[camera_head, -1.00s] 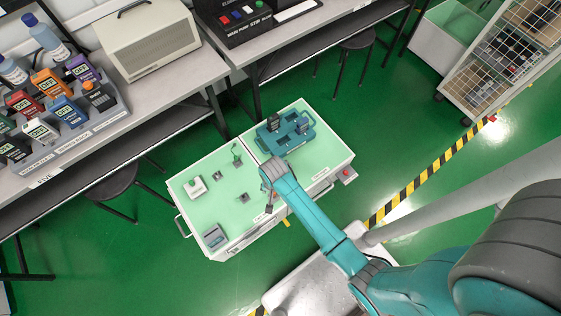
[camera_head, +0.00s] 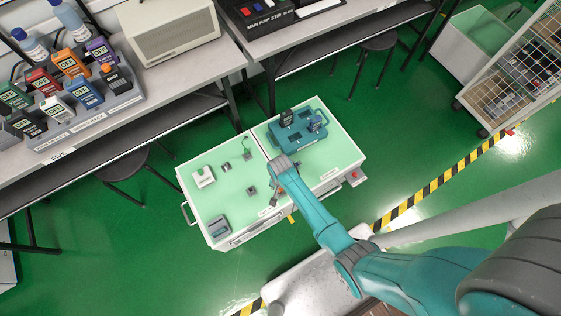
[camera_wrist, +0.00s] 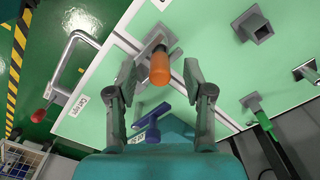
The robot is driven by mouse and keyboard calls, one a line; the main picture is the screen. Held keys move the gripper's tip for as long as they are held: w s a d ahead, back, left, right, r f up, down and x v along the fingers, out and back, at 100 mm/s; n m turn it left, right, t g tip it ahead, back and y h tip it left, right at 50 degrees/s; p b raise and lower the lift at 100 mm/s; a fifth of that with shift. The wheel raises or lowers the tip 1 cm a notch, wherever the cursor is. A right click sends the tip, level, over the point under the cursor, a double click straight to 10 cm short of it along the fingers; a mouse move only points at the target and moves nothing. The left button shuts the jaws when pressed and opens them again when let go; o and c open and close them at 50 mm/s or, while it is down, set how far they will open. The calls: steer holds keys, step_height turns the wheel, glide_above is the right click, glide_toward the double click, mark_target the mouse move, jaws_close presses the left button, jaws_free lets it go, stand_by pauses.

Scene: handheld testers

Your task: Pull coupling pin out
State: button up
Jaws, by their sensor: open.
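In the wrist view my gripper (camera_wrist: 160,72) is open, with one finger on each side of an orange cylindrical handle (camera_wrist: 160,65). The handle stands at a grey square fitting on the pale green top; I cannot tell whether the fingers touch it. A blue T-shaped handle (camera_wrist: 150,127) shows nearer to my wrist, between the finger bases. I cannot tell for sure which piece is the coupling pin. In the head view my gripper (camera_head: 274,193) is over the front edge of the cart (camera_head: 215,215), partly hidden by my wrist.
A teal fixture with dark uprights (camera_head: 297,130) stands on the cart's right half. A grey square socket (camera_wrist: 254,26) and a green handle (camera_wrist: 264,121) are beside my gripper. Benches with coloured testers (camera_head: 70,63) are behind.

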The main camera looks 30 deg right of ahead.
steer(key=shift+f, duration=0.5)
steer(key=c, duration=0.9)
jaws_close()
